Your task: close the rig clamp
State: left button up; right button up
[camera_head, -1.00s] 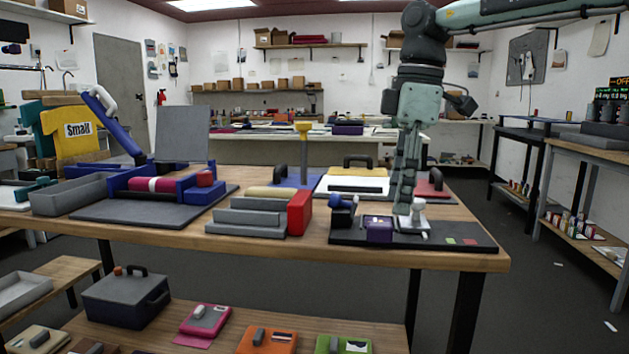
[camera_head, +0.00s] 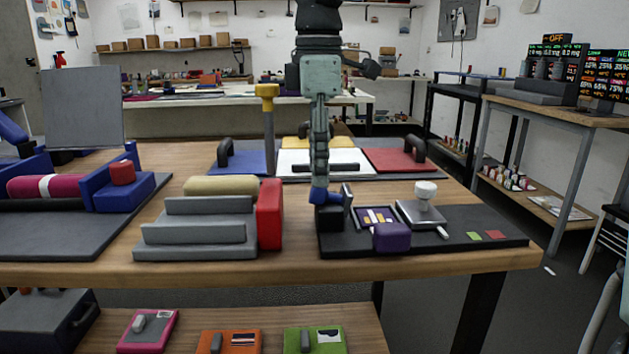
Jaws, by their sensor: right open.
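The rig is a black board (camera_head: 455,223) near the table's front right. At its left end a blue piece (camera_head: 324,197) sits above a black block; I take this to be the clamp, but its shape is partly hidden. My right gripper (camera_head: 319,184) points straight down over the blue piece, open, its fingers seen edge-on. I cannot tell whether they touch it. Right of it a dark frame holds a purple and yellow strip (camera_head: 376,216), with a purple block (camera_head: 391,237) in front. A metal plate with a white knob (camera_head: 425,190) stands farther right. My left gripper is out of view.
A red block (camera_head: 269,213) and grey stepped rack (camera_head: 196,230) stand left of the rig. A yellow-topped post (camera_head: 268,120) and black-handled coloured plates (camera_head: 395,158) are behind. Bare wood lies along the front edge.

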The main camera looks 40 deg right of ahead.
aim_at(330, 197)
notch_tip(330, 197, down, 3)
jog(key=shift+r, duration=0.2)
jog(key=shift+f, duration=0.5)
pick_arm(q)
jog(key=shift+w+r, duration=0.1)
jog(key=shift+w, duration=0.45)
pick_arm(e)
jog(key=shift+w, duration=0.1)
grip_shut()
